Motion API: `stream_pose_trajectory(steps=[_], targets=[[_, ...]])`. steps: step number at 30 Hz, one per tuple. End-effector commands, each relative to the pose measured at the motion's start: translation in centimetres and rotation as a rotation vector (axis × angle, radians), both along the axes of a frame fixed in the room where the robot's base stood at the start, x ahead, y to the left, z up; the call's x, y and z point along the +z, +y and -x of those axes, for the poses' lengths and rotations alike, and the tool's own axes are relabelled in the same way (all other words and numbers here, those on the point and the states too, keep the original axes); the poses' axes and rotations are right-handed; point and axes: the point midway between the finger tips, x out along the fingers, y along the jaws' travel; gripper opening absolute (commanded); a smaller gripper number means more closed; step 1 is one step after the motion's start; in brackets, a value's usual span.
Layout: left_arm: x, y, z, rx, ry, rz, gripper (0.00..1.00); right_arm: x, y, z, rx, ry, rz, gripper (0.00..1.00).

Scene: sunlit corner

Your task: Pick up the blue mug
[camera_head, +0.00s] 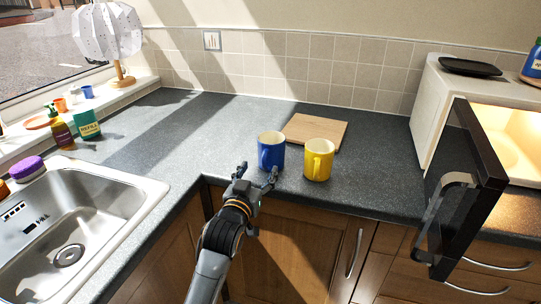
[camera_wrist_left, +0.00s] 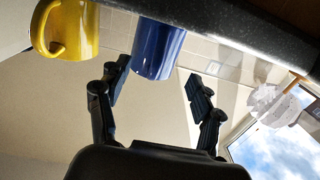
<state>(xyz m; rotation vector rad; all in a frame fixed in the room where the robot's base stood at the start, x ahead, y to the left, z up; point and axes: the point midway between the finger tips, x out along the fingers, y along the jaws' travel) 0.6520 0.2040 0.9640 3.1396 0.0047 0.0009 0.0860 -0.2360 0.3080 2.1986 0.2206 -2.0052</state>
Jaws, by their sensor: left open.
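In the left wrist view, which is turned over, the blue mug (camera_wrist_left: 158,48) shows at the top, in line with the gap between the open fingers (camera_wrist_left: 157,80). I cannot tell whether a finger touches it. My right gripper is not in view.
A yellow mug (camera_head: 318,160) stands close to the right of the blue one. A wooden board (camera_head: 316,130) lies behind both. The open microwave door (camera_head: 465,190) juts out at the right. A sink (camera_head: 75,215) is at the left. The worktop (camera_head: 200,125) left of the mugs is clear.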

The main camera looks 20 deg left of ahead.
Motion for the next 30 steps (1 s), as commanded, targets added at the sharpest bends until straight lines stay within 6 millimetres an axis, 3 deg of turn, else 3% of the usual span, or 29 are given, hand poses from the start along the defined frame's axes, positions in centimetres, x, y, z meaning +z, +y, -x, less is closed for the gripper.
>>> stream_pose_trajectory(steps=[10,20,30], targets=[[-0.3,-0.6,-4.3,0.000,0.000,0.000,0.66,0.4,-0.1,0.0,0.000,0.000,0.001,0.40],[-0.3,-0.6,-4.8,0.000,0.000,0.000,0.66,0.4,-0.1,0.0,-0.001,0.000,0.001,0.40],[-0.3,-0.6,-4.8,0.000,0.001,-0.001,0.00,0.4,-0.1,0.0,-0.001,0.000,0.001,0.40]])
